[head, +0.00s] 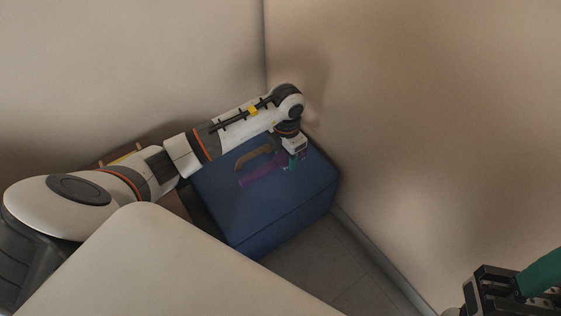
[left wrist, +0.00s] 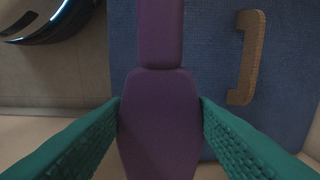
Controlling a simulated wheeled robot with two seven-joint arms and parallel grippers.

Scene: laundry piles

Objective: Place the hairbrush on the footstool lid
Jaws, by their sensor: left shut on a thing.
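The blue footstool (head: 290,215) stands in the corner between two walls, with a brown handle (head: 254,157) on its lid. The lid (left wrist: 215,75) and its handle (left wrist: 246,58) also show in the left wrist view. My left gripper (head: 292,165) is over the lid, shut on the purple hairbrush (head: 262,177). In the left wrist view the brush (left wrist: 160,110) lies between the teal fingers of the gripper (left wrist: 160,125), over the lid. I cannot tell whether the brush touches the lid. My right gripper (head: 535,285) is partly in view at the bottom right, away from the footstool.
Walls (head: 420,110) rise close behind and to the right of the footstool. Grey tiled floor (head: 335,265) shows in front of it. A dark rounded object (left wrist: 45,18) is at the top left of the left wrist view.

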